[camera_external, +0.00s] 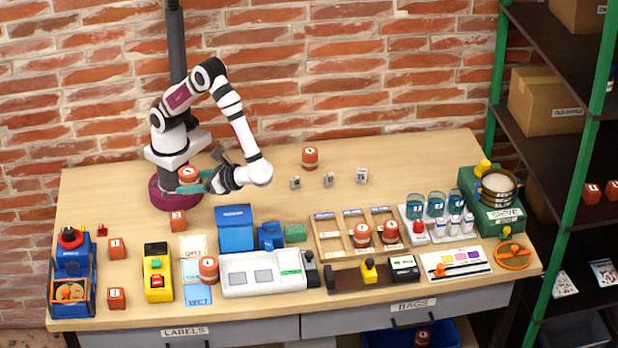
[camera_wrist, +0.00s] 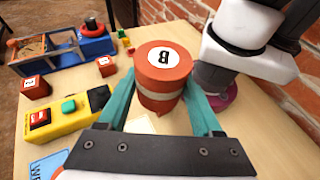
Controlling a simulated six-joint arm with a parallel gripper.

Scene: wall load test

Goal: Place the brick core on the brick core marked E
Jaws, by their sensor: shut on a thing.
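My gripper (camera_external: 203,183) is shut on a red-orange brick core (camera_external: 188,174) with a pale band, held upright above the left side of the table near my base. In the wrist view the teal fingers (camera_wrist: 160,100) flank this core (camera_wrist: 163,72), and its white top label reads B. Similar cores stand at the back middle (camera_external: 310,158), on the paper cards at front left (camera_external: 208,268), and in the wooden tray (camera_external: 361,235) and (camera_external: 390,233). Their letters are too small to read, so I cannot tell which is marked E.
A blue box (camera_external: 235,228), white scale (camera_external: 263,273) and yellow control box (camera_external: 158,272) crowd the front. A blue bin (camera_external: 450,333) below the table holds another core. The back middle of the table is mostly clear.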

